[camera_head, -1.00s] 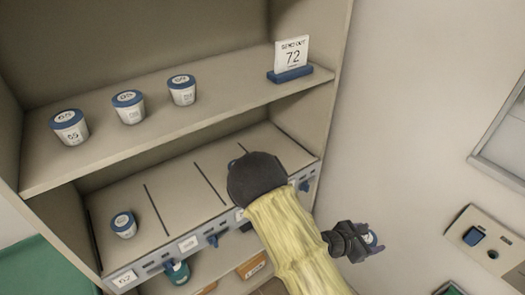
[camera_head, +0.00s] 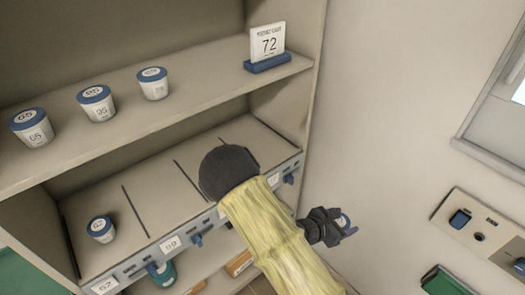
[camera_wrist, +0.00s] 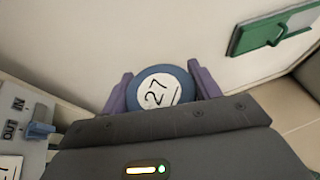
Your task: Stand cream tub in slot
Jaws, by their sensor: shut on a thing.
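My gripper (camera_head: 340,226) is shut on a tub whose round blue-rimmed lid (camera_wrist: 160,92) reads 27 in the wrist view. The two purple fingers press on its sides, and its body below the lid is hidden. In the head view the gripper holds it out to the right of the shelf unit, apart from the slots. The slotted shelf (camera_head: 150,195) has thin dark dividers and a front rail with number labels and blue levers. Its leftmost slot holds a small blue-lidded tub (camera_head: 101,229). My arm hides part of the right-hand slots.
A wall panel with a blue switch (camera_head: 459,219) is at right. A green wall fixture (camera_wrist: 271,30) shows in the wrist view.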

